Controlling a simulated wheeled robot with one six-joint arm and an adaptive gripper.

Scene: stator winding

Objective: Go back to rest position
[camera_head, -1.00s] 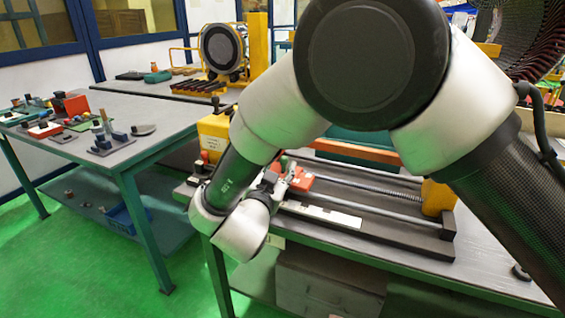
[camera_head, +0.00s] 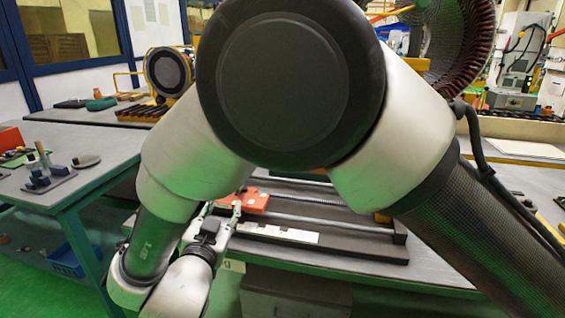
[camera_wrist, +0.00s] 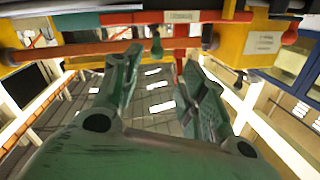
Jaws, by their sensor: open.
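My gripper (camera_head: 228,212) shows small in the head view, below my bent arm, which fills the middle of the picture. In the wrist view my gripper (camera_wrist: 160,72) has its two green-grey fingers spread apart, with nothing between them. In the head view the gripper appears beside a red-orange block (camera_head: 252,201) on the winding fixture (camera_head: 340,242); whether they touch cannot be told. My arm hides much of the fixture.
A left table (camera_head: 85,142) holds a small tool stand (camera_head: 45,180) and other parts. A blue bin (camera_head: 66,262) sits below it. A large slatted ring (camera_head: 465,45) stands behind my arm. Yellow and red-orange beams (camera_wrist: 95,47) cross the top of the wrist view.

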